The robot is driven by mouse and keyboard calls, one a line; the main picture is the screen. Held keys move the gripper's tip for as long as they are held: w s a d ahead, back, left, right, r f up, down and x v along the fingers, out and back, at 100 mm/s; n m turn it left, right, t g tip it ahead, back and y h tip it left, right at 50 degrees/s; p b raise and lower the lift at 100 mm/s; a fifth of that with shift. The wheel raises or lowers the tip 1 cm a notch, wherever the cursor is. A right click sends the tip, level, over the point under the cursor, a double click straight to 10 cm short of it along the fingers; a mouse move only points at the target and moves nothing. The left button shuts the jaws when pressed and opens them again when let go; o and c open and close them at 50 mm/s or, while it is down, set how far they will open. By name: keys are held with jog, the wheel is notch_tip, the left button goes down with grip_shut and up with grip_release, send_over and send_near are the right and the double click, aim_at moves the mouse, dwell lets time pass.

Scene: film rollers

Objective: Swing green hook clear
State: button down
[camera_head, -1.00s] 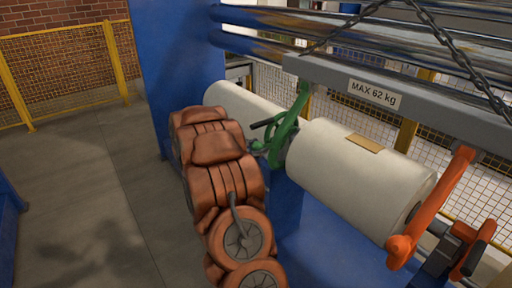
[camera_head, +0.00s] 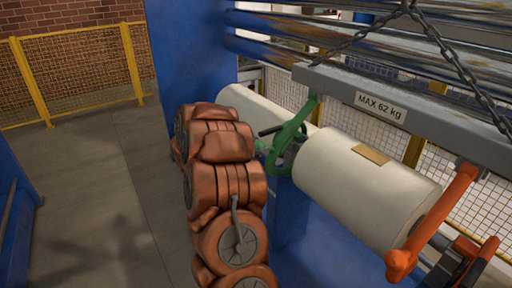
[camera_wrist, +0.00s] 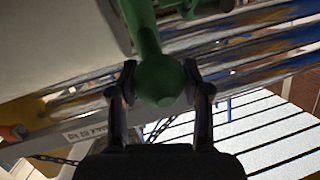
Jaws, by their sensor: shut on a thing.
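The green hook (camera_head: 291,133) hangs from the left end of the grey lifting beam (camera_head: 330,84). Its lower part is at the left end of the white film roll (camera_head: 365,185). My gripper (camera_wrist: 160,88) is shut on the green hook (camera_wrist: 158,75), with a finger on each side of its rounded knob in the wrist view. In the head view my gripper is small and partly hidden at the end of my arm, beside the hook. The orange hook (camera_head: 437,220) hangs from the beam's right end, at the roll's right end.
A chain (camera_head: 455,60) holds the beam, which carries a "MAX 62 kg" label (camera_head: 381,106). Metal rollers (camera_head: 340,38) run behind and above. A blue machine panel (camera_head: 190,60) stands left of the roll. Yellow mesh fencing (camera_head: 75,72) borders open floor at the left.

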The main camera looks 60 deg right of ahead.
jog(key=shift+w+r, duration=0.1)
jog(key=shift+r, duration=0.3)
jog(key=c, duration=0.8)
grip_release()
jog(key=shift+c, duration=0.2)
jog(key=o, duration=0.3)
jog(key=shift+f, duration=0.15)
jog(key=v, duration=1.2)
jog(key=shift+f, duration=0.1)
